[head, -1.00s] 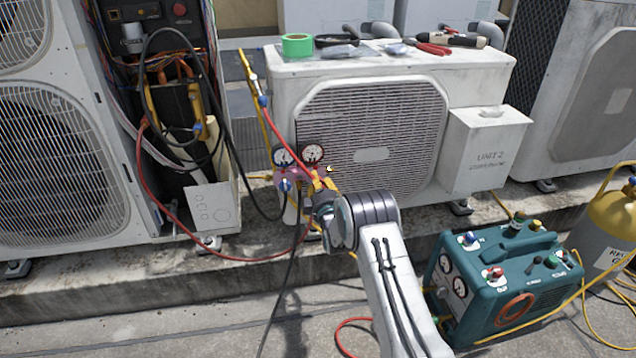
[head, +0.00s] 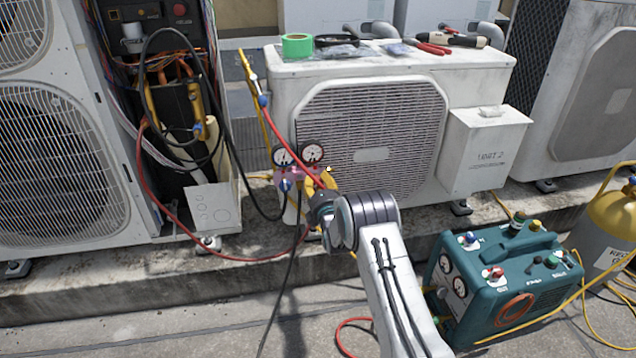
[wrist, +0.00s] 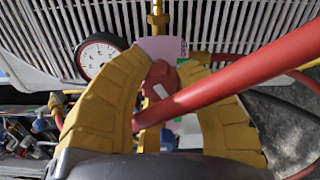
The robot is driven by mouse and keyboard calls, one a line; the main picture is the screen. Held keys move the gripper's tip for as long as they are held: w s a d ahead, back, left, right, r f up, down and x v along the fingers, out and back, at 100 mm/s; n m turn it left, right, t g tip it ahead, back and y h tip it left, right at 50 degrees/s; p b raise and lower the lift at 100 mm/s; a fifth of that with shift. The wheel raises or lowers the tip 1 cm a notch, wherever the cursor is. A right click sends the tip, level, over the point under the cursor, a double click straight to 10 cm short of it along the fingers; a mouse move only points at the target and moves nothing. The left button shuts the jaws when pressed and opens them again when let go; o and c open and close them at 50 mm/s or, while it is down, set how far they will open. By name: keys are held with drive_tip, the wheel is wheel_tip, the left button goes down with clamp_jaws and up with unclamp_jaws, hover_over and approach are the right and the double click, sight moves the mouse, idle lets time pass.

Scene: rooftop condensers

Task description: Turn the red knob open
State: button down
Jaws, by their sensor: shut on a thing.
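The red knob (wrist: 160,75) shows in the wrist view between the tips of my yellow fingers, in front of a pink label plate. My gripper (wrist: 166,72) is closed around the knob, one finger on each side. A red hose (wrist: 235,78) crosses in front of the fingers and hides part of the knob. In the head view my gripper (head: 322,184) is at the right side of the gauge manifold (head: 290,174), and the knob is hidden there. A blue knob (head: 285,186) sits on the manifold's left.
Two round gauges (head: 298,155) stand just above the manifold. The condenser unit (head: 370,130) is close behind. Red, black and yellow hoses hang around the manifold. A teal recovery machine (head: 505,275) stands right of my arm. Open floor lies at the lower left.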

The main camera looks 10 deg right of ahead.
drive_tip(key=n, duration=0.5)
drive_tip(key=shift+a+r+n, duration=0.1)
drive_tip(key=shift+a+n, duration=0.05)
drive_tip(key=shift+n, duration=0.15)
drive_tip(key=n, duration=0.5)
drive_tip(key=shift+n, duration=0.3)
drive_tip(key=c, duration=0.9)
unclamp_jaws()
drive_tip(key=shift+s, duration=0.1)
drive_tip(key=shift+s, duration=5.9)
